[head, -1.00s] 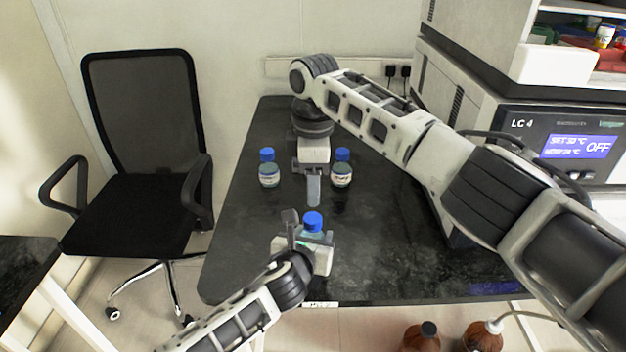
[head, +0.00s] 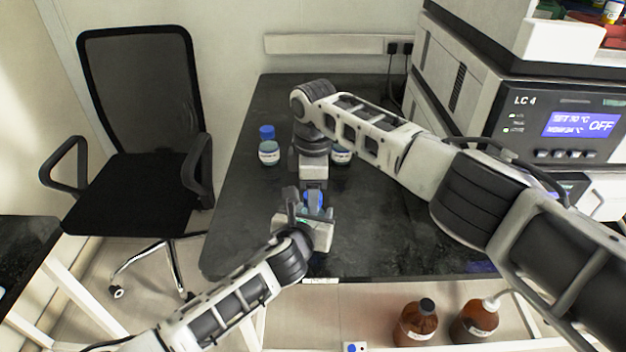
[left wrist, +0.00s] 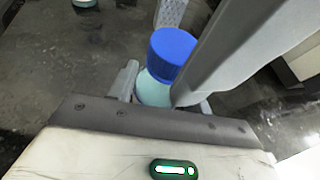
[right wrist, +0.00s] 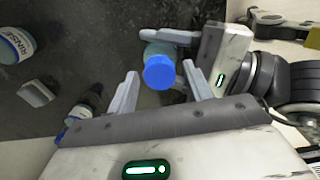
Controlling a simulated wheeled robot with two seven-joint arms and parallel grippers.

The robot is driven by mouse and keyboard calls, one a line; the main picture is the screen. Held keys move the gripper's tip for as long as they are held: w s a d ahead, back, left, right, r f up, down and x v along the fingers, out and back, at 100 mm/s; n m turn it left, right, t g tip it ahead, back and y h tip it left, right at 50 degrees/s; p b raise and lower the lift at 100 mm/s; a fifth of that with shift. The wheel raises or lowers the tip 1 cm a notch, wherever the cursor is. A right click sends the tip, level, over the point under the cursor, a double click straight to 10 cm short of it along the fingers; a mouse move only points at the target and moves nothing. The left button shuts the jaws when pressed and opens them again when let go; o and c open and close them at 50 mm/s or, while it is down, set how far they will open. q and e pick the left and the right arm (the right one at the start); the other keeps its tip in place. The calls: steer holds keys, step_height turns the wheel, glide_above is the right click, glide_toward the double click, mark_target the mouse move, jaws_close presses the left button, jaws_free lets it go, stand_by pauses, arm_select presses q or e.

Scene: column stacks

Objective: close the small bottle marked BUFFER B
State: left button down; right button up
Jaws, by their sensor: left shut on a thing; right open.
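A small bottle with a blue cap (head: 314,199) is held in my left gripper (head: 305,220) over the front of the dark bench. The cap sits on top of the bottle; I cannot tell how tightly. No label on it can be read, so BUFFER B is not confirmed. The left wrist view shows the blue cap (left wrist: 173,47) above the pale teal body (left wrist: 153,90) between the fingers. My right gripper (head: 314,186) points down from above, close to the cap. In the right wrist view its open fingers (right wrist: 160,88) stand either side of the blue cap (right wrist: 158,72).
Another bottle (head: 341,157) is partly hidden by my right arm. A bottle marked RINSE (right wrist: 14,45) shows in the right wrist view. The LC 4 instrument (head: 560,120) stands at right.

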steer(key=c, duration=1)
steer(key=m, duration=0.6)
steer(key=o, duration=1.1)
steer(key=shift+c, duration=0.2)
steer(key=shift+r, duration=0.1)
steer(key=shift+r, duration=2.15)
